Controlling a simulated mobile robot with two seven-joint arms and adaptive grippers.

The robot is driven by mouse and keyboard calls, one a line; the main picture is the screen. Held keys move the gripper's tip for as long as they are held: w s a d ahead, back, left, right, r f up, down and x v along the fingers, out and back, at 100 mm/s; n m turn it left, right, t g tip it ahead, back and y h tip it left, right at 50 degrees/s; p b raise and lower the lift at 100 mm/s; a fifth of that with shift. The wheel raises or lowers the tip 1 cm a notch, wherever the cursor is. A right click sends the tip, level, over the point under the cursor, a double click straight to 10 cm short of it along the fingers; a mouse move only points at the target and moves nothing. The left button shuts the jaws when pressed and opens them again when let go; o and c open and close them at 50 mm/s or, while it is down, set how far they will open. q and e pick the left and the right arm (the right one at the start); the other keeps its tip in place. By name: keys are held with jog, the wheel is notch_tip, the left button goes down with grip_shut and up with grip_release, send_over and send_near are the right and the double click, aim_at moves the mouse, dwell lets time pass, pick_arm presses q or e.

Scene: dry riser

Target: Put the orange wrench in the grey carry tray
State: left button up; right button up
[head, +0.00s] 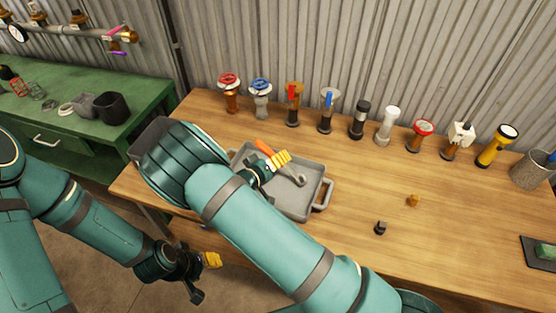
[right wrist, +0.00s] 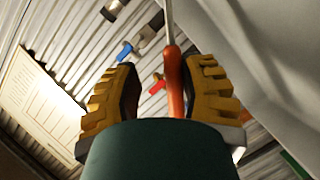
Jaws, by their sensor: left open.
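The grey carry tray (head: 295,205) lies on the wooden bench, partly hidden behind my right arm. The orange wrench (head: 299,179) has an orange handle and a grey metal head, and shows over the tray's inside; I cannot tell whether it rests on the tray floor. My right gripper (head: 281,159) is at its handle. In the right wrist view the orange handle (right wrist: 175,85) is between the yellow fingers, near the right one, with a gap to the left one, so the gripper looks open around it. My left gripper (head: 208,262) is open and empty, low in front of the bench.
A row of valves and torches, including a red-wheeled valve (head: 229,90) and a yellow torch (head: 497,145), stands along the back. A brass fitting (head: 413,200) and a dark fitting (head: 380,228) lie right of the tray. A green bench (head: 60,140) is at left.

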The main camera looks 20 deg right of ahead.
jog(key=shift+s+f, duration=0.35)
jog(key=shift+f, duration=0.35)
jog(key=r+v, duration=0.1)
jog(key=v, duration=1.1)
jog(key=shift+w+r, duration=0.15)
jog(key=shift+w, duration=0.1)
